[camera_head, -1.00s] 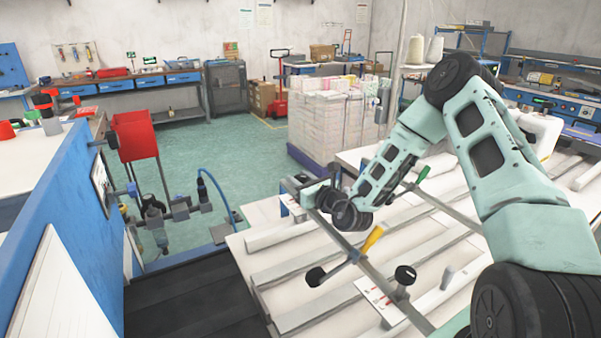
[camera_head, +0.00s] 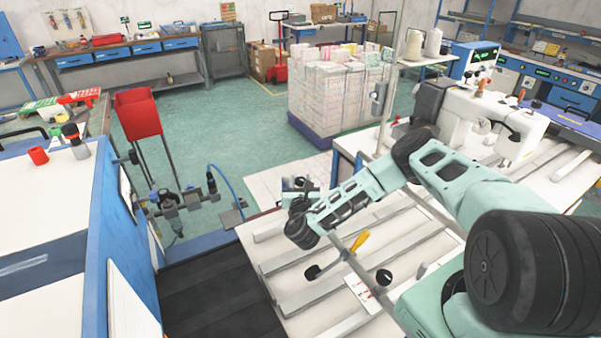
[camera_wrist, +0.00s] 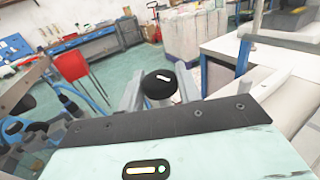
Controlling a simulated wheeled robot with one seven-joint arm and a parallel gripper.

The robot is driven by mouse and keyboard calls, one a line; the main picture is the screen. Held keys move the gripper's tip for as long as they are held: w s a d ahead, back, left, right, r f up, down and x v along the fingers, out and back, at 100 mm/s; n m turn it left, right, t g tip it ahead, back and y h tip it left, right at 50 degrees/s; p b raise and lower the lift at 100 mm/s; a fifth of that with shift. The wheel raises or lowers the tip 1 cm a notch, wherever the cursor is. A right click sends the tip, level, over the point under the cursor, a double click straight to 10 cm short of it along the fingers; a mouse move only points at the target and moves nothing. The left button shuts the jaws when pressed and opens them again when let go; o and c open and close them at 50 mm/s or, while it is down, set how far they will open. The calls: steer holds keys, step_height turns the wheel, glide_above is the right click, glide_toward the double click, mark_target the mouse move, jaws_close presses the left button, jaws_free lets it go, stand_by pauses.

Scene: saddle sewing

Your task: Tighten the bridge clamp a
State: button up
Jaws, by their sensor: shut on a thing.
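A black round knob (camera_wrist: 158,84) with a white mark stands between the two grey fingers of my gripper (camera_wrist: 159,94) in the wrist view. The fingers are shut on it. I take it as the knob of bridge clamp a; no label shows. The held knob is hidden there by my wrist. A second black knob (camera_head: 384,277) stands near the bar's near end, apart from my gripper.
Grey strips lie along the white worktable (camera_head: 285,240). A white sewing machine (camera_head: 500,115) stands at the back right. A blue-sided bench (camera_head: 95,215) is at left, with dark floor between.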

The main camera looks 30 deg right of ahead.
mark_target(301, 179)
steer(key=shift+w+r+m+g+h+p, duration=0.15)
steer(key=shift+m+g+h+p, duration=0.55)
steer(key=shift+h, duration=0.4)
steer(key=o, duration=0.9)
step_height(301, 179, up, 10)
steer(key=b, duration=0.3)
